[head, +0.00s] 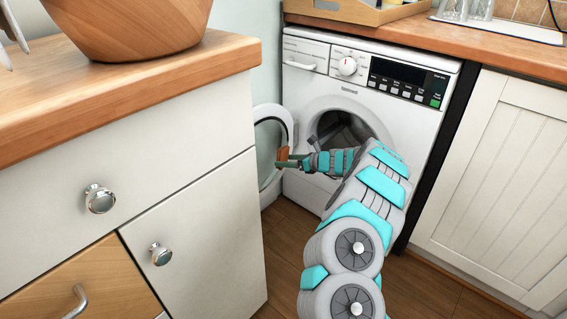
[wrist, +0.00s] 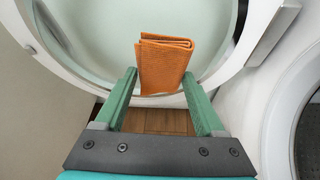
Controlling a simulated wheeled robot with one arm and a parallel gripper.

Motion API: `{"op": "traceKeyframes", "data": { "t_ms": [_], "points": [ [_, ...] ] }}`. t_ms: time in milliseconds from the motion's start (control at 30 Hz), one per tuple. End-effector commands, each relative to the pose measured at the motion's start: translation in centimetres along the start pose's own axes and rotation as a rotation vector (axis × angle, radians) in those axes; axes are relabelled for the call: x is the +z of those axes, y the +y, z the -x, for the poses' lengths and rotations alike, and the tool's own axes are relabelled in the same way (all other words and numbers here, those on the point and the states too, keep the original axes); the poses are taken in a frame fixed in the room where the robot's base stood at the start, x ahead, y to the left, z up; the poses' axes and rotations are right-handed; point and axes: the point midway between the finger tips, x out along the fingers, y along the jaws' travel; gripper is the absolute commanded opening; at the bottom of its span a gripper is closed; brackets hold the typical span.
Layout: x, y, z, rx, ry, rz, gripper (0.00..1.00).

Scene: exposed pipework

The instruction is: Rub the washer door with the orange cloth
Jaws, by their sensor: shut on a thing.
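The washer (head: 365,95) is white and stands under the wooden counter. Its round door (head: 270,147) is swung open to the left, and the drum opening is bare. In the wrist view the door's pale glass (wrist: 95,40) and white rim fill the space ahead. My gripper (head: 283,161) is in front of the open door. It is shut on the folded orange cloth (wrist: 165,65), which sits between the green fingers (wrist: 162,92) in the wrist view. The cloth is up against or just in front of the glass; I cannot tell whether they touch. In the head view the cloth (head: 282,155) is small.
A white cabinet (head: 195,240) with knobs stands close on the left, under a counter holding a wooden bowl (head: 130,25). A cream cabinet (head: 500,170) stands right of the washer. Wooden floor (head: 285,245) shows between the left cabinet and my arm.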

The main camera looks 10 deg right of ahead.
Motion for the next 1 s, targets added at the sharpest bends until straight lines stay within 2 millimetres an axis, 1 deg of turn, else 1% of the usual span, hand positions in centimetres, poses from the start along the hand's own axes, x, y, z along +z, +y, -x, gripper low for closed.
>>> {"op": "traceKeyframes", "data": {
  "t_ms": [100,333,533,733,1000],
  "points": [
    [0.1,-0.6,0.1,-0.002,0.001,0.0,0.27],
    [0.2,-0.3,-0.3,0.001,-0.001,-0.001,0.27],
    [-0.2,1.1,-0.6,0.003,0.001,-0.003,0.27],
    [-0.1,2.8,-0.8,0.005,-0.002,-0.001,0.27],
    [-0.3,3.7,-0.9,0.007,0.0,0.0,0.27]
  ]
}}
